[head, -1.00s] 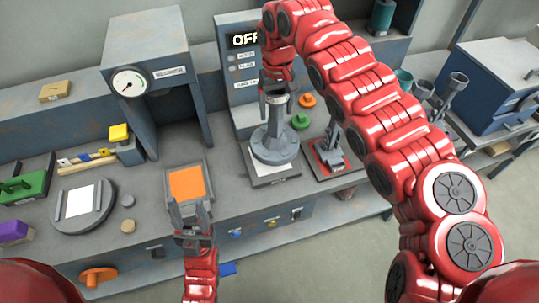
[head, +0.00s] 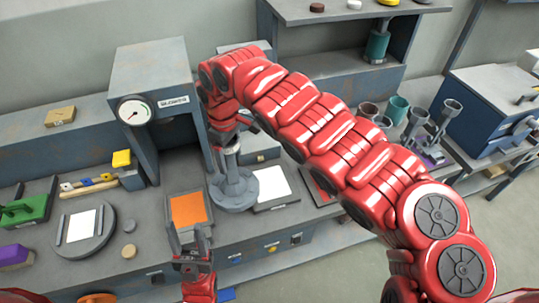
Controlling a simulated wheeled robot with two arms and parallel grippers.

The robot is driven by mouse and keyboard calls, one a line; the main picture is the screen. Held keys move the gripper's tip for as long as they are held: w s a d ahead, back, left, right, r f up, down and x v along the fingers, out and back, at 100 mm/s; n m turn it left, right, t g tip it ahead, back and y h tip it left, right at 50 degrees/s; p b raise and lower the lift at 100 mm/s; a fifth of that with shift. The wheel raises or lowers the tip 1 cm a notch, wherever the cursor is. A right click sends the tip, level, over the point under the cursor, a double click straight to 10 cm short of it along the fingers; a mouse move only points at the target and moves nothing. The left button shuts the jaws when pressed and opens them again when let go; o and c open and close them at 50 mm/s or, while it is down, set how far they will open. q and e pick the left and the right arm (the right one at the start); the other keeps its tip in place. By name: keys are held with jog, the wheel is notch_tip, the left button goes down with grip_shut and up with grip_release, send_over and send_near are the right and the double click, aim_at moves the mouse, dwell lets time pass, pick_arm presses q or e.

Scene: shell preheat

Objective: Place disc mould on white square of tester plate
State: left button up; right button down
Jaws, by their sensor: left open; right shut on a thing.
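The disc mould (head: 236,190), a grey round base with an upright tube, is upright in the head view's middle. My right gripper (head: 226,146) is shut on the top of its tube. The mould is left of a plate with a white square (head: 272,188), overlapping its left edge in view; whether it touches the counter I cannot tell. Another white square (head: 80,226) lies on a round grey plate (head: 103,224) at the left, between two bars. I cannot tell which is the tester plate. My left gripper (head: 189,232) is open and empty at the near edge of the orange-topped plate (head: 187,209).
A press-like housing with a dial gauge (head: 134,112) stands behind the orange-topped plate. A small grey disc (head: 129,226) and a tan piece (head: 128,251) lie right of the round plate. A green block (head: 24,210) and purple block (head: 14,256) are far left. My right arm hides much behind it.

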jog(key=w+d+f+p, duration=0.4)
jog(key=w+d+p, duration=0.1)
jog(key=w+d, duration=0.4)
jog(key=shift+d+f, duration=0.4)
jog(key=shift+d, duration=0.35)
jog(key=shift+f, duration=0.15)
grip_release()
